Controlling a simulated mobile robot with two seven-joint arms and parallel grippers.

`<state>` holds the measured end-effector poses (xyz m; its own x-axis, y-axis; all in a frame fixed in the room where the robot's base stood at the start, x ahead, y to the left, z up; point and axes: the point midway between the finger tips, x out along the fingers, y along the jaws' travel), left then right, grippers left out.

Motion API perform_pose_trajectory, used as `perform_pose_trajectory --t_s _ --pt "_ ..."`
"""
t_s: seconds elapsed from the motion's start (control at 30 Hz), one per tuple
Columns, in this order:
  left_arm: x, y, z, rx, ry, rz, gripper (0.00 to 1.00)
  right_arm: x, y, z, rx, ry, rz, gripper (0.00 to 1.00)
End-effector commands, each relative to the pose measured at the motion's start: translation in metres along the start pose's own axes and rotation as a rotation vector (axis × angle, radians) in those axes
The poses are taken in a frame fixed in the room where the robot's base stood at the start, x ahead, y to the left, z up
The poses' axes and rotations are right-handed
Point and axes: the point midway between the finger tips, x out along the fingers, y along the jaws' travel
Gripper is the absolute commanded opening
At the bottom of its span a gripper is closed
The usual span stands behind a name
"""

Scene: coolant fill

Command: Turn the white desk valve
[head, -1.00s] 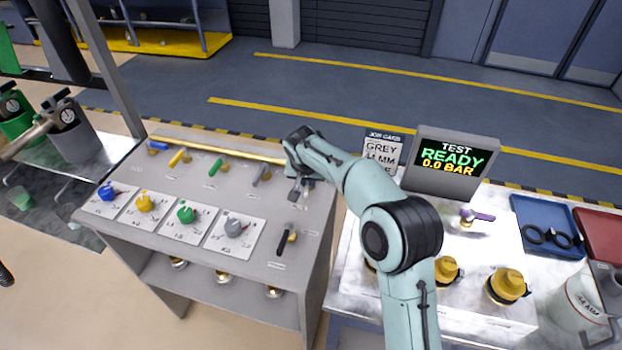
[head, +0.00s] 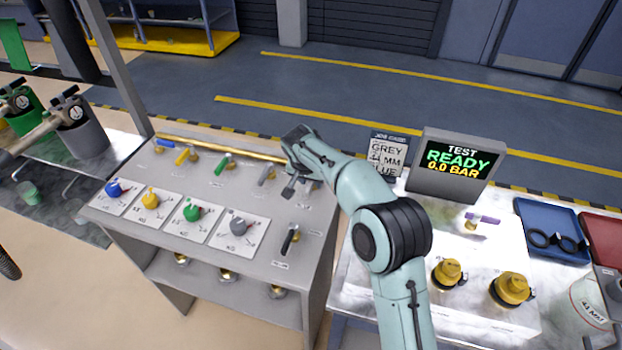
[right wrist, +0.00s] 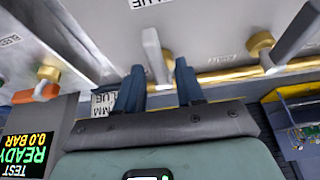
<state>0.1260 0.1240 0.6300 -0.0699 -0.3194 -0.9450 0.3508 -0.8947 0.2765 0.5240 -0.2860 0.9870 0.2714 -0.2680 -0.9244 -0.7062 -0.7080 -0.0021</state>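The white desk valve's pale lever (right wrist: 153,50) shows in the right wrist view, between and just beyond my right gripper's two dark fingers (right wrist: 158,92). The fingers are apart, and I cannot tell whether either touches the lever. In the head view my right gripper (head: 293,186) hangs over the right end of the lever row on the grey desk (head: 170,235); it and the arm mostly hide the white valve. My left gripper is not in view.
Blue, yellow, green (head: 224,163) and grey (head: 267,174) levers stand left of my gripper. A black lever (head: 290,240) is nearer the front. A brass pipe (head: 215,146) runs behind the row. The display (head: 455,165) reads READY, 0.0 BAR.

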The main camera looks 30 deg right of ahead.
Motion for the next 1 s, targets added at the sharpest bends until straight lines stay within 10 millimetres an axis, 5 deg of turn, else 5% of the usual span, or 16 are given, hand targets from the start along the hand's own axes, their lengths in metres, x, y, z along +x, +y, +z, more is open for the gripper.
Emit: perform_pose_trajectory --t_s 0.43,1.0 --pt "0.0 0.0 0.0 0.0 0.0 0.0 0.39 -0.013 -0.001 0.0 -0.005 0.002 -0.002 0.39" --pt "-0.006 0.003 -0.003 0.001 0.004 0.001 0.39 -0.124 -0.001 -0.001 -0.003 0.003 -0.002 0.39"
